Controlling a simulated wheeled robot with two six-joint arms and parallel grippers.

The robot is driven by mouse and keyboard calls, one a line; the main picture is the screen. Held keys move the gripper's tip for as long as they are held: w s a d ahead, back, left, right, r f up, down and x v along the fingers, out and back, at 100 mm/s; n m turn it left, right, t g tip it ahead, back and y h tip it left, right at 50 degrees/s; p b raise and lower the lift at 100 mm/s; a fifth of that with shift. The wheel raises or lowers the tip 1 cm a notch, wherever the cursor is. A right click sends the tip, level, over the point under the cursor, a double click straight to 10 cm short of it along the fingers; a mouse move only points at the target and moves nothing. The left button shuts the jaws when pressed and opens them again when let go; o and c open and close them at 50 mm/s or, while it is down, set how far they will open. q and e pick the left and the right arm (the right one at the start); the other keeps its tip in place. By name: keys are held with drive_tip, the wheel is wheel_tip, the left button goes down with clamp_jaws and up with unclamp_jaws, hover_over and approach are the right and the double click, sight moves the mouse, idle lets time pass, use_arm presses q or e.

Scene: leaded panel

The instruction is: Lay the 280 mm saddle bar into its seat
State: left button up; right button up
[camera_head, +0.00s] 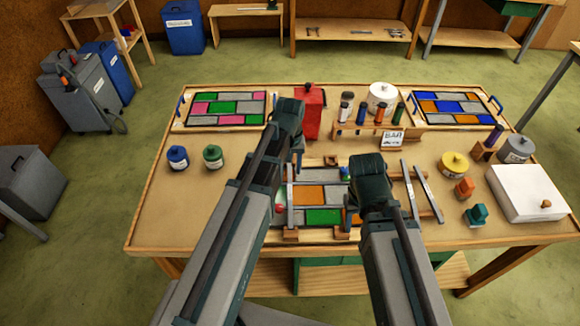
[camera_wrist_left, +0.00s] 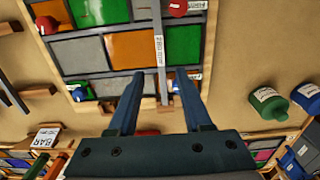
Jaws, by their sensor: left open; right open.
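A grey saddle bar (camera_head: 290,197) runs front to back over the left part of the leaded panel (camera_head: 322,196). In the left wrist view a grey bar with a white label (camera_wrist_left: 159,50) crosses the panel; I cannot read its length for certain. My left gripper (camera_wrist_left: 157,95) is open, its fingers on either side of the bar's end, not visibly touching it. In the head view my left gripper (camera_head: 297,152) is at the panel's back left. My right gripper (camera_head: 369,172) is over the panel's right side; its fingers are mostly hidden.
Two more bars (camera_head: 423,190) lie right of the panel. A red container (camera_head: 309,112), bottles and a BAR sign (camera_head: 392,140) stand behind. Blue (camera_head: 178,158) and green (camera_head: 213,156) jars stand left, a white box (camera_head: 527,192) right. The table's front left is clear.

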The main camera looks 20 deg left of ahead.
use_arm(q)
drive_tip(key=s+d+m+y, duration=0.1)
drive_tip(key=s+d+m, duration=0.6)
drive_tip(key=s+d, duration=0.3)
drive_tip(key=s, duration=0.4)
drive_tip(key=shift+s+d+r, duration=0.2)
drive_tip(key=shift+d+r, duration=0.05)
drive_tip(key=shift+r, duration=0.15)
use_arm(e)
drive_tip(key=shift+r, duration=0.3)
